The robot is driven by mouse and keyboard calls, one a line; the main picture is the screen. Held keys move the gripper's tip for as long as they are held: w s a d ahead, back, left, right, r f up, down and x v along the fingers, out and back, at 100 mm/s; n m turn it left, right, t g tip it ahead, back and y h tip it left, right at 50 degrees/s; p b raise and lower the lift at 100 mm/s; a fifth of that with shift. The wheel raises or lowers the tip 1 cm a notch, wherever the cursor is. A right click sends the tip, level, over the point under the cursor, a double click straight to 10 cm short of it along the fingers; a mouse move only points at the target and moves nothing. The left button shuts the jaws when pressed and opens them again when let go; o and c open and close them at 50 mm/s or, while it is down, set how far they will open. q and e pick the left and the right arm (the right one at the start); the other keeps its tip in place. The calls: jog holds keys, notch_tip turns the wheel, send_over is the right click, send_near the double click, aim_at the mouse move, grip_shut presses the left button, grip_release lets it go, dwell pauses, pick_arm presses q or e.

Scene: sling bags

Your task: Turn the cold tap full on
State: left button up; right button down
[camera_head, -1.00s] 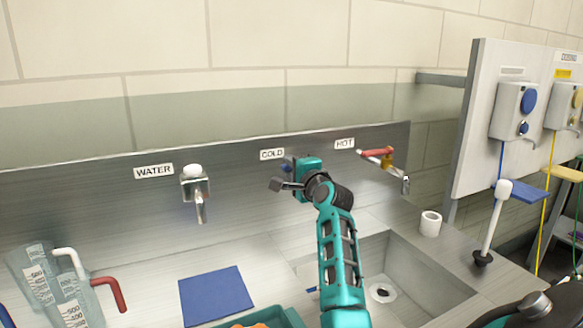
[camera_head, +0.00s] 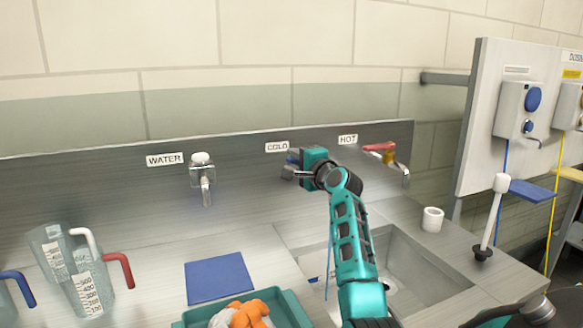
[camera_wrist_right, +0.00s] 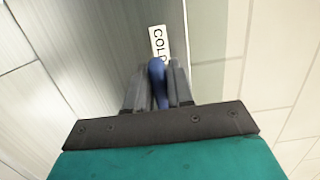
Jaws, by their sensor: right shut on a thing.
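The cold tap sits on the steel back panel beneath the COLD label (camera_head: 277,147). Its blue lever (camera_wrist_right: 157,82) shows between the fingers in the right wrist view. My right gripper (camera_wrist_right: 157,88) is shut on that lever, one finger on each side. In the head view the right gripper (camera_head: 290,172) reaches the tap from the right, and its teal body and my arm hide most of the tap. My left gripper is in neither view.
The hot tap (camera_head: 380,150) with a red lever is just right of my wrist. The WATER tap (camera_head: 203,178) is to the left. Below are a sink (camera_head: 420,270), a blue mat (camera_head: 218,278), a teal tray (camera_head: 290,305) and measuring jugs (camera_head: 85,285). A white roll (camera_head: 432,219) stands right.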

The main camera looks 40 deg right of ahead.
jog(key=shift+s+f+n+y+b, duration=0.15)
jog(key=shift+s+n+y+b, duration=0.3)
jog(key=shift+y, duration=0.25)
jog(key=shift+a+n+y, duration=0.1)
jog(key=shift+n+y, duration=0.15)
jog(key=shift+y, duration=0.15)
jog(key=c, duration=1.1)
grip_release()
jog(key=s, duration=0.4)
jog(key=s+a, duration=0.1)
jog(key=s, duration=0.8)
jog(key=shift+a, duration=0.2)
jog(key=shift+w, duration=0.1)
